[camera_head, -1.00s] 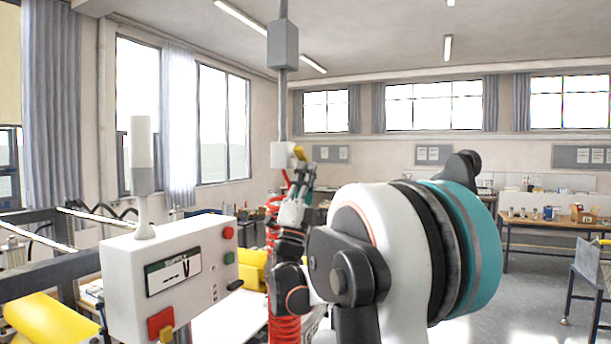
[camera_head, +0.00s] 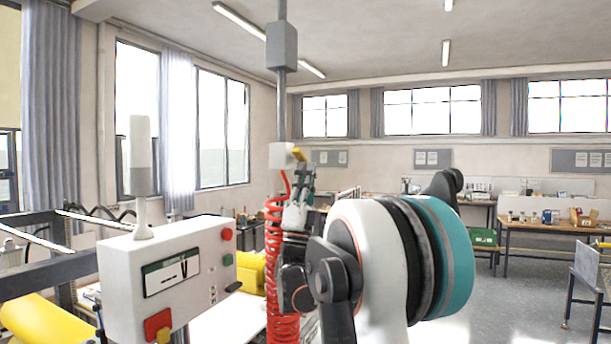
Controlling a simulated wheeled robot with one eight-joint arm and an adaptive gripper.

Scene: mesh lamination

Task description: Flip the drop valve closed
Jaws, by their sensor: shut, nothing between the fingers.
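The drop valve is a small white box (camera_head: 281,156) at the lower end of a grey pole that hangs from the ceiling. A red coiled hose (camera_head: 273,235) hangs down below the box. My gripper (camera_head: 303,171) points upward just below the yellow lever. It is shut and empty. I cannot tell whether the fingertips touch the lever.
A white control box (camera_head: 210,260) with a display, buttons and a red switch stands at the front left. A grey box (camera_head: 282,45) sits higher on the pole. Yellow rolls (camera_head: 45,318) lie at the left. Workbenches (camera_head: 540,228) stand far back right, with open floor before them.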

